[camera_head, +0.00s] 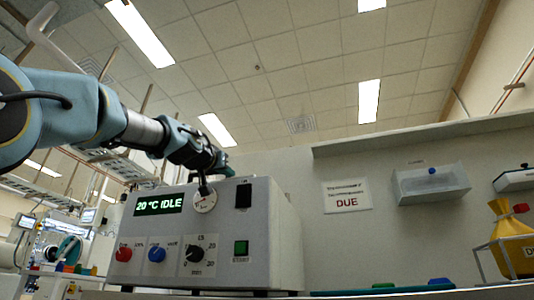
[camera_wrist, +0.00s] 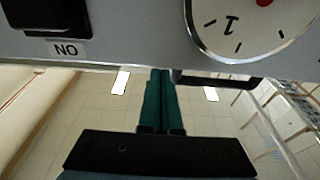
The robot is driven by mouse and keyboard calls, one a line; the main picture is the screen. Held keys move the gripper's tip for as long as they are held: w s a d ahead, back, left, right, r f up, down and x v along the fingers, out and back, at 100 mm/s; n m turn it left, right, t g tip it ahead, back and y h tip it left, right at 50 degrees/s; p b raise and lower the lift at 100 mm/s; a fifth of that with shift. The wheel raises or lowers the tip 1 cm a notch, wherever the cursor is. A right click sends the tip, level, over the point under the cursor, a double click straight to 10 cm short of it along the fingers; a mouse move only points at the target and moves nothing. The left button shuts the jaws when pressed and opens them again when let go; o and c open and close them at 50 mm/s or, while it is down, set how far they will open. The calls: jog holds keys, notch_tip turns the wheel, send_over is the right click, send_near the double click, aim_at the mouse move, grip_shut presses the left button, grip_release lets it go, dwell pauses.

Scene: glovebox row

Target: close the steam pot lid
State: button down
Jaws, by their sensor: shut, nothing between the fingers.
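A grey box-shaped machine (camera_head: 205,235) stands in the middle of the head view; its display (camera_head: 159,204) reads "20 °C IDLE". I cannot make out a lid in either view; the top of the machine is out of sight from this low angle. My gripper (camera_head: 228,170) is at the machine's upper front edge, just above the round gauge (camera_head: 205,200), which my arm partly covers. In the wrist view the green fingers (camera_wrist: 160,75) are shut together and empty, their tips near the panel edge. The gauge (camera_wrist: 255,22) and a black switch (camera_wrist: 47,15) show upside down there.
A dark bar (camera_wrist: 215,79) lies along the panel edge beside my fingertips. The front carries a red knob (camera_head: 124,254), a blue knob (camera_head: 157,254), a black dial (camera_head: 195,254) and a green button (camera_head: 241,247). A yellow bag (camera_head: 513,240) stands far right.

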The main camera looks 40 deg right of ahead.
jog(key=shift+w+d+f, duration=0.2)
jog(key=shift+f, duration=0.4)
jog(key=shift+w+d+f, duration=0.15)
jog(key=shift+w+f, duration=0.05)
jog(key=shift+f, duration=0.35)
jog(key=r+p, duration=0.1)
jog(key=r, duration=0.1)
jog(key=r+p, duration=0.4)
jog(key=shift+s+a+r, duration=0.3)
jog(key=shift+r, duration=0.05)
jog(key=s+a+f+b, duration=0.4)
jog(key=a+f+b, duration=0.2)
jog(key=a+b, duration=0.1)
jog(key=shift+f+b, duration=0.35)
jog(key=shift+b, duration=0.5)
